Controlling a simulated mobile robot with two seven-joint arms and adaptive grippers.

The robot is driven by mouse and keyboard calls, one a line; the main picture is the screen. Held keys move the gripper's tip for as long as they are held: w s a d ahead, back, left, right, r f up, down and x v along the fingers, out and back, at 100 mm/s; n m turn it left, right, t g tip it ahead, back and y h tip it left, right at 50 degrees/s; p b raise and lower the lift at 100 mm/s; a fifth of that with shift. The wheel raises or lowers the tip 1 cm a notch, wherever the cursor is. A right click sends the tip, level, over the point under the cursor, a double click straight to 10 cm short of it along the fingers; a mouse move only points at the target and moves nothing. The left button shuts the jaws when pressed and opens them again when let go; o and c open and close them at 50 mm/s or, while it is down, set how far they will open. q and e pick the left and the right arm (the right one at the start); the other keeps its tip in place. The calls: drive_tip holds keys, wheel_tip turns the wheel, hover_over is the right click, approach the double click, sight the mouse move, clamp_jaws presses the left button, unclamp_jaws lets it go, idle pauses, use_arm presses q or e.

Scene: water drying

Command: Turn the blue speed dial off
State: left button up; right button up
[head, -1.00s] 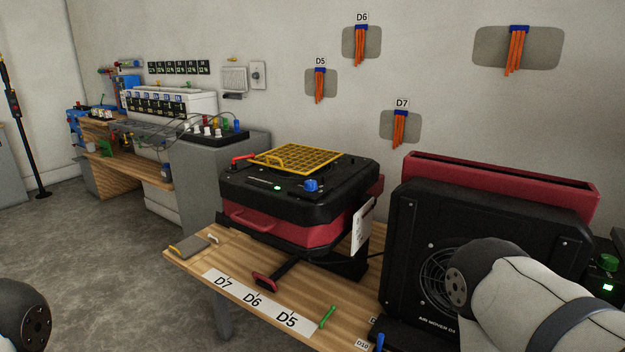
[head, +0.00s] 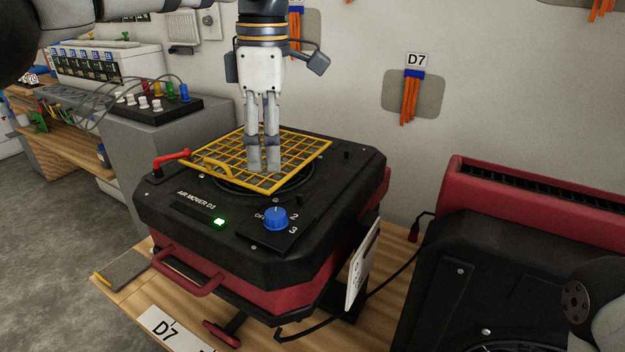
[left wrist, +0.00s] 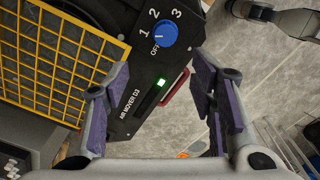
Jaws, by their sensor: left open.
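The blue speed dial (head: 276,218) sits on the black top of the air mover D3 (head: 190,208), beside its labels. It also shows at the top of the left wrist view (left wrist: 164,34), with OFF, 1, 2 and 3 around it; I cannot tell surely which mark it points at. My left gripper (head: 264,160) points down over the yellow grille (head: 310,150), behind the dial in the head view. It is open and empty, its fingers spread in the left wrist view (left wrist: 155,98), apart from the dial.
A green light (head: 219,222) glows on the panel near the dial. A red lever (head: 172,158) stands at the grille's left corner. A second black and red air mover (head: 490,260) stands at the right.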

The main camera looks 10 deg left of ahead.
sight(275, 212)
use_arm(q)
drive_tip(key=f, duration=1.1)
drive_tip(key=shift+s+d+f, duration=0.15)
drive_tip(key=shift+s+d, duration=0.15)
drive_tip(key=shift+s, duration=0.05)
drive_tip(key=c, duration=1.1)
